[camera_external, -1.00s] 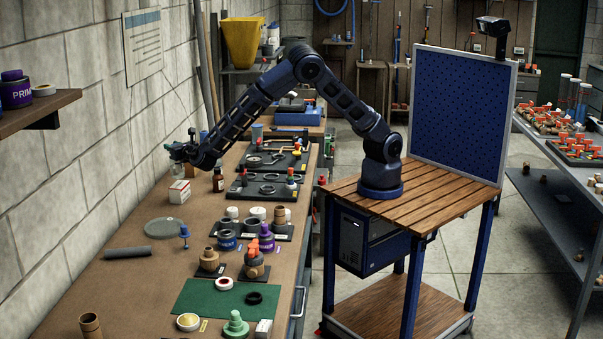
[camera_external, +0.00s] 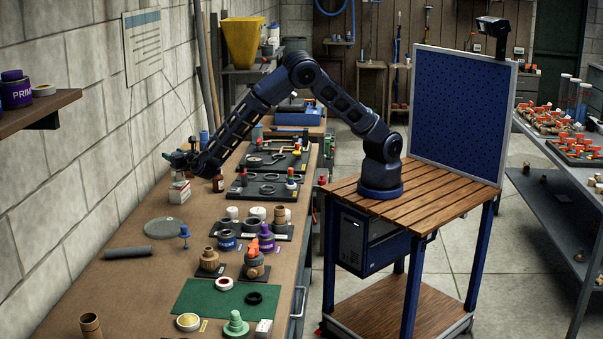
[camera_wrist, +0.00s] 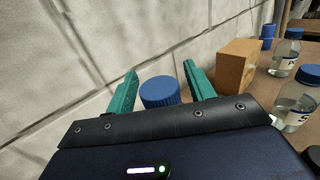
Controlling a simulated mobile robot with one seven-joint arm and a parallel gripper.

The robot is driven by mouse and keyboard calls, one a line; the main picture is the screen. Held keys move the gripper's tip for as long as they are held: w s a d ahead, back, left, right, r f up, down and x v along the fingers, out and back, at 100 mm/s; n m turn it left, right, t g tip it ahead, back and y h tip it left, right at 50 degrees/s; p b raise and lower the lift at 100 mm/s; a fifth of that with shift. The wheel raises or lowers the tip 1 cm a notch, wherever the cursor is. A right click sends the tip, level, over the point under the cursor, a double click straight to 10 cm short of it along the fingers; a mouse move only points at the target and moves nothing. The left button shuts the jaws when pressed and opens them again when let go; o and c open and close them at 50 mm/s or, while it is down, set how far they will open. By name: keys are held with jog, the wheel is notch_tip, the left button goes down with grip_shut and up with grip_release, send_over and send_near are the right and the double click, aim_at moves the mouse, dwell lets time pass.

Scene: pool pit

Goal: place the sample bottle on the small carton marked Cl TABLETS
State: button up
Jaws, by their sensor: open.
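The small white and red carton (camera_external: 180,194) stands on the bench near the wall. The sample bottle (camera_external: 179,177), small and clear, shows just above the carton and seems to rest on its top; its base is too small to judge. My gripper (camera_external: 172,157) is at the bottle's top. In the wrist view, the bottle's blue cap (camera_wrist: 160,92) lies between the two green fingers of my open gripper (camera_wrist: 160,82), with a gap on each side. The carton is hidden there by the gripper body.
In the wrist view, a brown box (camera_wrist: 236,65) stands right of the fingers, with blue-capped bottles (camera_wrist: 285,52) (camera_wrist: 298,100) further right. The block wall (camera_wrist: 60,70) is close on the left.

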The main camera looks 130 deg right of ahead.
jog(key=shift+r, duration=0.15)
jog(key=s+a, duration=0.1)
jog(key=a, duration=1.1)
jog(key=s+a+r+m+g+y, duration=0.1)
jog(key=s+a+r+m+y, duration=0.4)
jog(key=s, duration=0.6)
jog(key=s+a+r+m+g+y, duration=0.25)
jog(key=s+a+r+m, duration=0.35)
jog(key=s, duration=0.4)
jog(key=s+a+r+m+t+y, duration=0.3)
jog(key=s+a+m+y, duration=0.1)
jog(key=s+a, duration=0.7)
jog(key=s+a+r+m+t+y, duration=0.3)
jog(key=s+a+y, duration=0.3)
jog(key=s+a, duration=0.4)
jog(key=s+m, duration=0.1)
jog(key=s, duration=0.4)
jog(key=shift+s+a, duration=0.4)
